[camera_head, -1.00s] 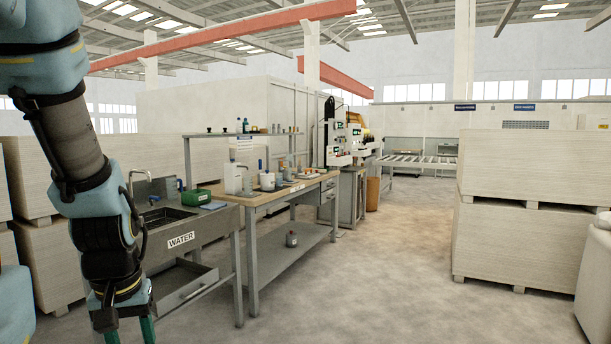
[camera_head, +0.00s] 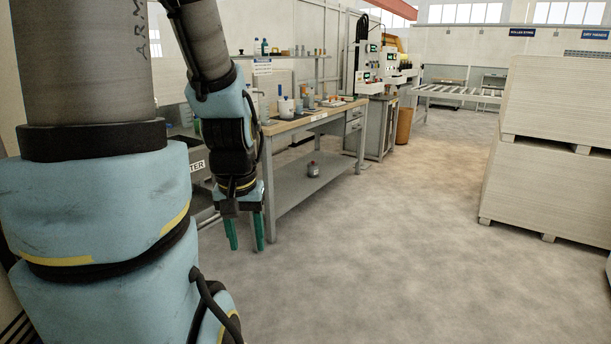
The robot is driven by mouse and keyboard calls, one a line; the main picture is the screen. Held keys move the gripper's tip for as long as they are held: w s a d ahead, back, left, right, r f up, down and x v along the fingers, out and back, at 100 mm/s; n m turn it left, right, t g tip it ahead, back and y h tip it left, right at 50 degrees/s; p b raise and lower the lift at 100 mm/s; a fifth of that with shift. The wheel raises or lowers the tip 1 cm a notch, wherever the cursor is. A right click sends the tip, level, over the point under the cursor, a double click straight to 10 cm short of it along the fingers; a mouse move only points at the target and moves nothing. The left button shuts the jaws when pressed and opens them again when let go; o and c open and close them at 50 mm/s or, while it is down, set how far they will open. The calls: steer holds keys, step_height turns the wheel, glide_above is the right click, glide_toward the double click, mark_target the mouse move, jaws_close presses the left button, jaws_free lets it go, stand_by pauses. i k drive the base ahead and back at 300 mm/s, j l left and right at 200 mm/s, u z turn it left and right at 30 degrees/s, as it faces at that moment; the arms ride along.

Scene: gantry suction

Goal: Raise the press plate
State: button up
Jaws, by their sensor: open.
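My gripper (camera_head: 245,232) hangs pointing down at the left of the head view. Its two green fingers are apart and nothing is between them. It is in front of the near end of the workbench, far from the machines. A white upright machine (camera_head: 373,62) with small dark displays stands beyond the bench, on a grey cabinet (camera_head: 381,127). It may be the press, but its plate is too small to make out.
A roller conveyor (camera_head: 455,93) and an orange bin (camera_head: 404,125) are farther back. Stacked pale boards (camera_head: 555,150) stand at right. The floor (camera_head: 420,230) between is clear.

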mark_target(330, 101)
steer(key=i+l+z, duration=0.75)
steer(key=i+z, duration=0.2)
steer(key=i, duration=0.25)
steer(key=i+z, duration=0.3)
steer(key=i+u, duration=0.1)
steer(key=i, duration=0.6)
steer(key=i+l+u, duration=0.1)
steer(key=i, duration=0.6)
steer(key=i+l, duration=0.15)
steer(key=i, duration=0.55)
steer(key=i+u, duration=0.35)
steer(key=i, duration=1.25)
steer(key=i+u, duration=0.25)
steer(key=i, duration=0.15)
steer(key=i+l+u, duration=0.15)
steer(key=i+u, duration=0.15)
steer(key=i, duration=0.05)
